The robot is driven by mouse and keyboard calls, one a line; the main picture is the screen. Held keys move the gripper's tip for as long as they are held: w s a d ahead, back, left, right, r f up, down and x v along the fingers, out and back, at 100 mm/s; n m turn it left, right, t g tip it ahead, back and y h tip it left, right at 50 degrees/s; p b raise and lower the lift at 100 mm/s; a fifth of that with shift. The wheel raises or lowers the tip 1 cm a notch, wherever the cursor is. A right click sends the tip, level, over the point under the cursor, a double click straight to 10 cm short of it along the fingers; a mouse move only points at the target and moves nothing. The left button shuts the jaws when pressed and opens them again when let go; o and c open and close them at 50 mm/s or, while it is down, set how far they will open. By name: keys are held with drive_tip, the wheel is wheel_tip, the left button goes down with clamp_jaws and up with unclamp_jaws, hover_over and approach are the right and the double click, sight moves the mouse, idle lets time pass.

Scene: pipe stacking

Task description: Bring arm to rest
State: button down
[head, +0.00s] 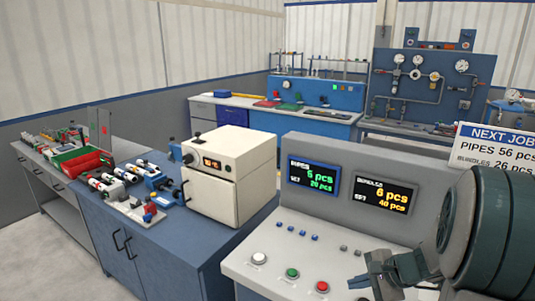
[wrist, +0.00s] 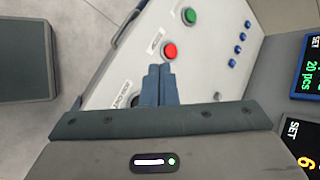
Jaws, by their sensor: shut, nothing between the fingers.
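My gripper (head: 366,283) is at the lower right of the head view, in front of the sloped control panel (head: 262,268). In the wrist view my gripper (wrist: 158,72) shows its two blue-grey fingers together, with nothing held. The fingertips appear over the panel, near the red button (wrist: 170,50); I cannot tell how high above it. The green button (wrist: 190,16) lies farther up in that view. My arm's large dark link fills the right edge of the head view and hides part of the console.
The console has a pipes display (head: 313,174) and a bundles display (head: 383,194). A beige oven-like box (head: 231,172) stands on the blue cabinet to the left, near several small parts. A job sign (head: 497,145) is at the right. Grey floor shows at lower left.

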drive_tip(key=s+a+r+n+g+h, duration=0.1)
drive_tip(key=s+a+r+n+h, duration=0.2)
drive_tip(key=s+n, duration=0.5)
drive_tip(key=s+a+r+n+g+h, duration=0.1)
drive_tip(key=s+a+r+n+h, duration=0.2)
drive_tip(key=s+a+r+n, duration=0.2)
drive_tip(key=s+a+n, duration=0.1)
drive_tip(key=s+n, duration=0.1)
drive_tip(key=s, duration=0.1)
drive_tip(key=shift+r+n, duration=0.35)
drive_tip(key=shift+n, duration=0.05)
drive_tip(key=shift+s, duration=0.1)
